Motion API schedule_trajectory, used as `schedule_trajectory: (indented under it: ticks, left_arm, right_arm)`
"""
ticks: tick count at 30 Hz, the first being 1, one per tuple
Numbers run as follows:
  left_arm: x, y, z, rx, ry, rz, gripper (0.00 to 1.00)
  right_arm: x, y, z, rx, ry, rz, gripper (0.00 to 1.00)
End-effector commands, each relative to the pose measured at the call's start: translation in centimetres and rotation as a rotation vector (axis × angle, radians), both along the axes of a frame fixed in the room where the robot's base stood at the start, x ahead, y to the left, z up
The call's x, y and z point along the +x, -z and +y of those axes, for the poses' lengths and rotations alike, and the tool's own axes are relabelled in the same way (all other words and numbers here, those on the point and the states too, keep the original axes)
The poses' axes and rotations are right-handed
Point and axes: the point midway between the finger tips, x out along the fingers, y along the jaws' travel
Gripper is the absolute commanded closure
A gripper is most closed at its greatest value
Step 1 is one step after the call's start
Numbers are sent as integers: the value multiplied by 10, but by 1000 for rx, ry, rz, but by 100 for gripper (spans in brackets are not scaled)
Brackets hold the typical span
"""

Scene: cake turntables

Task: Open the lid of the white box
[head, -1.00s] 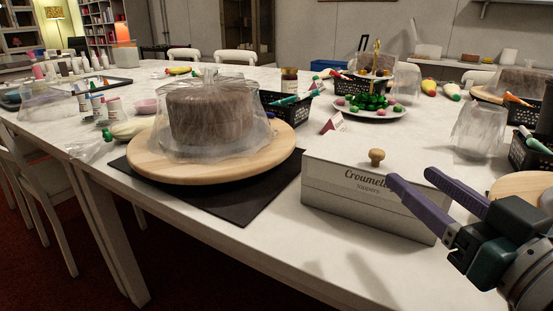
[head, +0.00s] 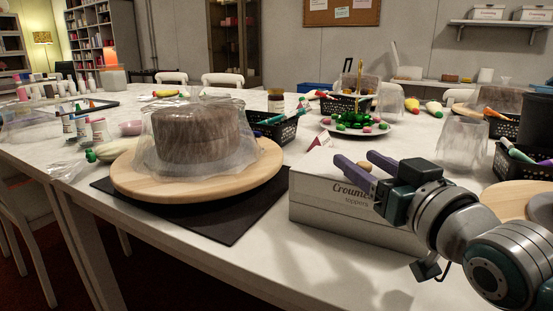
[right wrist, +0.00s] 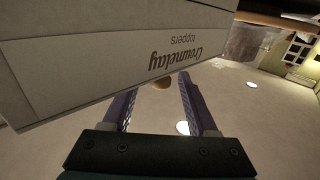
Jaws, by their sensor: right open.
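The white box (head: 325,208), printed with a brand name and "toppers", stands on the table in the head view with its lid closed. A round wooden knob (head: 364,165) sits on top of the lid. My right gripper (head: 355,157) is open over the box, its two purple fingers on either side of the knob. I cannot tell whether they touch it. In the right wrist view the box (right wrist: 95,65) shows upside down and the knob (right wrist: 162,84) appears between the open fingers (right wrist: 157,83). My left gripper is not in view.
A covered cake (head: 193,135) stands on a wooden turntable (head: 240,185) left of the box. A plate (head: 338,131) with green and pink pieces and a black basket (head: 272,128) lie behind. Another round wooden board (head: 505,197) is at the right.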

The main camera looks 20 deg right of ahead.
Motion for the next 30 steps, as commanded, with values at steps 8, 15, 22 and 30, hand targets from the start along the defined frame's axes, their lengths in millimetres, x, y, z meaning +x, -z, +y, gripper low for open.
schedule_trajectory:
  ticks: [8, 15, 22, 30]
  left_arm:
    - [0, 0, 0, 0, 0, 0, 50]
    - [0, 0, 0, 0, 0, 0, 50]
    - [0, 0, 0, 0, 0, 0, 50]
    - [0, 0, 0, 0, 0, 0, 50]
  right_arm:
    - [0, 0, 0, 0, 0, -1, 70]
    - [0, 0, 0, 0, 0, -1, 97]
    - [0, 0, 0, 0, 0, -1, 100]
    - [0, 0, 0, 0, 0, -1, 100]
